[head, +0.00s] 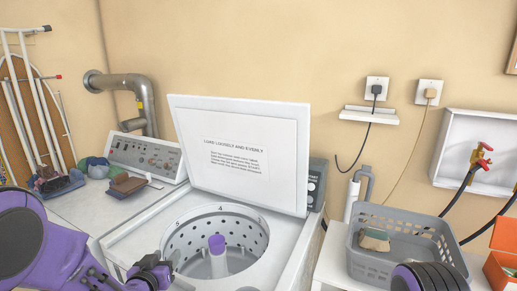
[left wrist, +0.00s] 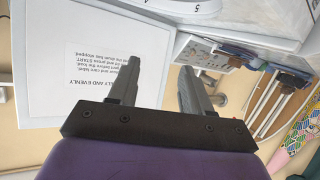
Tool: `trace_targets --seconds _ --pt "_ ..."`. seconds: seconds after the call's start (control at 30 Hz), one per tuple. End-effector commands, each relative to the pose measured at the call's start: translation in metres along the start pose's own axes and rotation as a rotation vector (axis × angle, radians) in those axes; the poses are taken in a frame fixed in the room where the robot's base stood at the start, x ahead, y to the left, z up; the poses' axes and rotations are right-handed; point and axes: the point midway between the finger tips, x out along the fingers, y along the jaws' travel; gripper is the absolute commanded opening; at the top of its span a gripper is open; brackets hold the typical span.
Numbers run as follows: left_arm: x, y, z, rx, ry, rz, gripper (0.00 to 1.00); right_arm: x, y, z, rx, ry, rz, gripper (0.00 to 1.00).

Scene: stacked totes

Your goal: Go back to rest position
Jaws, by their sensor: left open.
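My left arm reaches in from the lower left in the head view. My left gripper (head: 152,272) is at the front left of the open washing machine (head: 112,240), low in the picture. In the left wrist view the two dark fingers of the left gripper (left wrist: 157,70) stand apart with nothing between them. The raised white lid (head: 240,155) with its printed notice also shows, upside down, in the left wrist view (left wrist: 45,35). A dark ribbed part of my right arm shows at the lower right of the head view; its gripper is not seen.
The washer drum (head: 250,237) is open, with a purple-topped agitator (head: 217,245). Folded cloths (head: 127,184) lie on the left surface. A grey basket (head: 360,263) holding a small item stands at right, beside an orange box (head: 497,270). Drying rack (head: 25,95) stands far left.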

Motion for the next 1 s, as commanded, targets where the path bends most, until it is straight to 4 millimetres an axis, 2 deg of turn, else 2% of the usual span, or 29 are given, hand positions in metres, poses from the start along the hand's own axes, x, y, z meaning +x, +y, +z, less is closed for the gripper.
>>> trace_targets --seconds 0.03,0.07,0.1,0.17,0.2,0.27,0.3,0.4,0.5,0.6,0.7,1.0 --pt "-0.009 -0.011 0.05 -0.071 -0.074 -0.05 0.49 0.007 -0.001 0.003 0.0 0.0 0.0 0.38" --pt "-0.016 -0.018 0.075 -0.114 -0.113 -0.085 0.49 0.009 -0.001 0.004 0.0 0.0 0.0 0.38" --pt "-0.028 -0.027 0.11 -0.166 -0.167 -0.134 0.49 0.012 -0.001 0.005 0.0 0.0 0.0 0.38" --pt "-0.05 -0.039 0.159 -0.232 -0.247 -0.21 0.49 0.017 -0.002 0.007 0.0 0.0 0.0 0.38" --pt "-0.067 -0.047 0.191 -0.265 -0.301 -0.262 0.49 0.019 -0.002 0.008 0.0 0.0 0.0 0.38" --pt "-0.096 -0.058 0.237 -0.305 -0.384 -0.34 0.49 0.024 -0.002 0.01 0.0 0.0 0.0 0.38" --pt "-0.118 -0.064 0.266 -0.321 -0.441 -0.391 0.49 0.028 -0.003 0.011 0.0 0.0 0.0 0.38" --pt "-0.175 -0.076 0.33 -0.328 -0.59 -0.498 0.49 0.035 -0.003 0.015 0.0 0.0 0.0 0.38" --pt "-0.225 -0.08 0.378 -0.311 -0.727 -0.556 0.49 0.042 -0.004 0.018 0.0 0.0 0.0 0.38" --pt "-0.254 -0.081 0.408 -0.297 -0.815 -0.578 0.49 0.046 -0.004 0.019 0.0 0.0 0.0 0.38" --pt "-0.268 -0.08 0.42 -0.289 -0.852 -0.587 0.49 0.047 -0.004 0.019 0.0 0.0 0.0 0.38" --pt "-0.268 -0.08 0.42 -0.287 -0.855 -0.586 0.49 0.046 -0.004 0.019 0.0 0.0 0.0 0.38"
